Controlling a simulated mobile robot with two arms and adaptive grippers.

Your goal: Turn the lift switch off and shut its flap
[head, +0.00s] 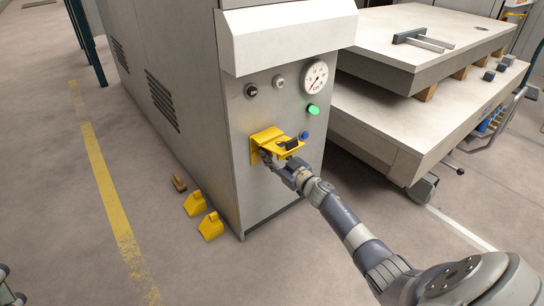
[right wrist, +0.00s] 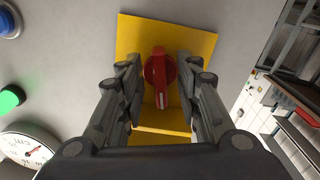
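The lift switch is a red knob (right wrist: 158,72) on a yellow plate (right wrist: 194,42), seen in the right wrist view. Its white-marked end points toward the flap side of the plate. The plate sits on the front of a grey cabinet. The yellow flap (head: 283,149) stands open, sticking out over my right gripper (head: 272,158). In the right wrist view the right gripper (right wrist: 157,76) is open, with one finger on each side of the knob and visible gaps. In the head view the knob is hidden. A grey part at the lower left edge looks like my left gripper (head: 8,288), mostly cut off.
A lit green lamp (head: 313,111), a blue button (head: 304,135) and a gauge (head: 315,77) are near the switch. Yellow wedges (head: 210,226) lie on the floor beside the cabinet (head: 237,190). A lift table (head: 380,130) with sheets stands at right.

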